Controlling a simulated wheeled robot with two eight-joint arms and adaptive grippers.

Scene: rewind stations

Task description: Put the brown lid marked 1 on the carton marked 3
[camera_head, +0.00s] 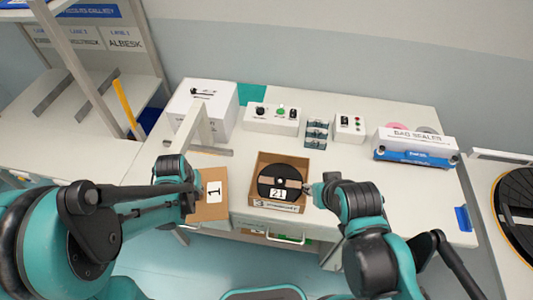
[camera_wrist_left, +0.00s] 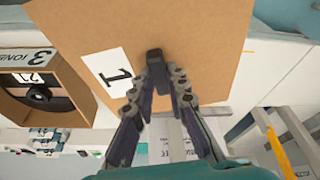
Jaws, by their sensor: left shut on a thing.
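The carton marked 3 (camera_head: 277,206) stands open on the table with a black reel marked 21 (camera_head: 283,180) inside. The carton also shows in the left wrist view (camera_wrist_left: 70,95). My right gripper (camera_head: 314,192) is beside the carton's right wall; its fingers are too small to read.
A white box (camera_head: 205,105) stands behind the lid, with a grey post before it. Small control boxes (camera_head: 271,119) and a bag sealer (camera_head: 415,147) line the back of the table (camera_head: 390,200). The tabletop right of the carton is mostly clear.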

